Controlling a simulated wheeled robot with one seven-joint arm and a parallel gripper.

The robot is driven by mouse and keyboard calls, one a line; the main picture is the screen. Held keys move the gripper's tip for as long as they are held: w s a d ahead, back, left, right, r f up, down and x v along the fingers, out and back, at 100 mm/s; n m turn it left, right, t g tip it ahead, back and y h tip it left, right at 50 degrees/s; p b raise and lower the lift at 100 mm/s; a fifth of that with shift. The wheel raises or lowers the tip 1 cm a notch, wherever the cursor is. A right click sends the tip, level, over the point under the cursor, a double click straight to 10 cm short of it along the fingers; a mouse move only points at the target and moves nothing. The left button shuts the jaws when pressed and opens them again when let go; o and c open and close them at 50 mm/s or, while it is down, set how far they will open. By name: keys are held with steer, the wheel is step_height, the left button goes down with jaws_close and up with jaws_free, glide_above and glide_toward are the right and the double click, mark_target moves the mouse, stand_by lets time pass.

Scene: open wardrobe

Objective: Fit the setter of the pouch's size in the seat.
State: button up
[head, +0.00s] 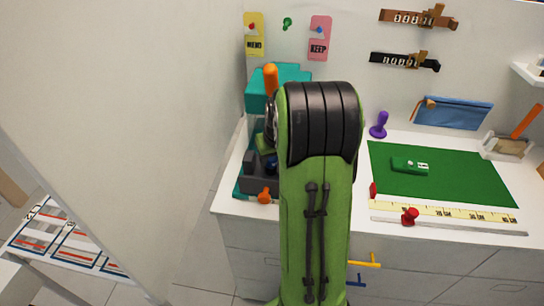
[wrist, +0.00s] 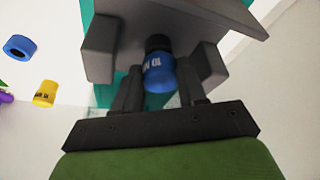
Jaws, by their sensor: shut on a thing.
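In the wrist view my gripper (wrist: 160,76) is shut on a blue setter (wrist: 159,76) with a black end and a small white marking, hard to read for certain. The setter is between my fingers, at a gap in a grey block of the teal press (wrist: 236,14). I cannot tell whether it touches the seat, which is hidden. In the head view the teal press (head: 257,96) stands at the counter's left end, partly behind my arm; blue shows near its dark base.
A yellow setter (wrist: 45,94) and a blue ring-like piece (wrist: 19,47) show left in the wrist view. A green mat (head: 460,180) holds a green labelled object (head: 409,166). A yellow ruler (head: 455,210) lies in front. A purple stamp-shaped piece (head: 379,126) stands behind.

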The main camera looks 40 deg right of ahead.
steer(key=shift+f, duration=0.4)
steer(key=o, duration=1.3)
steer(key=shift+c, duration=0.2)
steer(key=p+v, duration=0.3)
steer(key=v, duration=1.2)
steer(key=shift+r+p, duration=0.3)
steer(key=shift+r, duration=0.05)
steer(key=shift+s+a, duration=0.1)
steer(key=s+a+r+n+p, duration=0.15)
steer(key=a+r, duration=0.25)
steer(key=a, duration=0.7)
steer(key=s+a+f+n+t+y+p, duration=0.1)
steer(key=s+a+n+t, duration=0.1)
steer(key=s+a, duration=1)
steer(key=shift+s+a+f+n+y, duration=0.3)
steer(key=shift+s+n, duration=0.15)
steer(key=shift+n, duration=0.2)
